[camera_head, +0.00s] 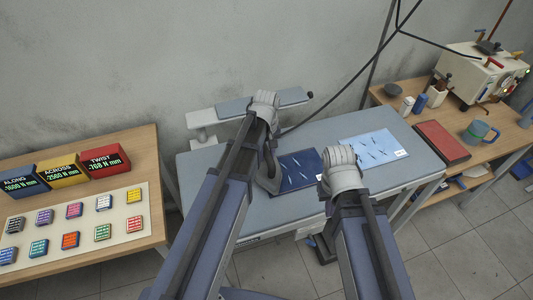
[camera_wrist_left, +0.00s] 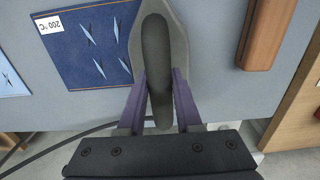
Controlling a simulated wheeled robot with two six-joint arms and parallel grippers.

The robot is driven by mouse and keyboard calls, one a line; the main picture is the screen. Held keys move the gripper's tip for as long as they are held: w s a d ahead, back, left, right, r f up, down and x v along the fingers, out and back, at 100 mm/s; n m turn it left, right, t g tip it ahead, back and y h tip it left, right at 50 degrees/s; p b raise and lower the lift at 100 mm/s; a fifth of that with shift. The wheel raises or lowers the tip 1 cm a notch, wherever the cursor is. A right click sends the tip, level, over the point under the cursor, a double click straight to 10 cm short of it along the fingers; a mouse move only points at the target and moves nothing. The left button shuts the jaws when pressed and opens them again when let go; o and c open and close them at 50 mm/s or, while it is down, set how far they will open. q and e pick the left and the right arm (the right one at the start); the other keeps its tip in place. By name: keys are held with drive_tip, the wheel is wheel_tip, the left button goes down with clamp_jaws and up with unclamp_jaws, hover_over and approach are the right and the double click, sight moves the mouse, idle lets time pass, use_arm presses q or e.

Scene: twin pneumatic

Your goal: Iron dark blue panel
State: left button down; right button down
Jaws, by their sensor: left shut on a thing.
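The dark blue panel (camera_head: 300,168) lies on the grey ironing board, with several light, crease-like marks on it. It also shows in the left wrist view (camera_wrist_left: 82,62), with a white "200 °C" tag at one corner. My left gripper (camera_wrist_left: 159,75) is shut on the dark handle of a grey iron (camera_wrist_left: 178,25). The iron (camera_head: 267,185) is at the panel's left edge in the head view and overlaps that edge in the wrist view. I cannot tell whether its sole touches the cloth. My right wrist is by the panel's right side; its gripper fingers are hidden.
A light blue panel (camera_head: 372,150) lies to the right on the board (camera_head: 330,128). A brown block (camera_wrist_left: 266,35) is beside the iron. A red-brown pad (camera_head: 442,142) and a mug (camera_head: 478,132) stand on the right table. Labelled boxes (camera_head: 62,171) stand on the left table.

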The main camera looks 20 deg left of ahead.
use_arm(q)
drive_tip(key=shift+f+b, duration=1)
idle(1.1)
drive_tip(key=shift+d, duration=0.1)
drive_tip(key=shift+w+d+r, duration=0.1)
drive_tip(key=shift+w+d, duration=0.45)
drive_tip(key=shift+d, duration=0.2)
drive_tip(key=shift+w+d+r, duration=0.1)
drive_tip(key=shift+w+d, duration=0.45)
drive_tip(key=shift+d, duration=0.15)
drive_tip(key=shift+f, duration=0.1)
drive_tip(key=shift+d, duration=0.1)
drive_tip(key=shift+w+d+f, duration=0.1)
drive_tip(key=shift+w+d, duration=0.4)
drive_tip(key=shift+d, duration=0.25)
drive_tip(key=shift+w+d, duration=0.5)
drive_tip(key=shift+d, duration=0.25)
drive_tip(key=shift+d, duration=0.1)
drive_tip(key=w+d, duration=0.2)
drive_tip(key=d, duration=0.1)
drive_tip(key=shift+w, duration=0.1)
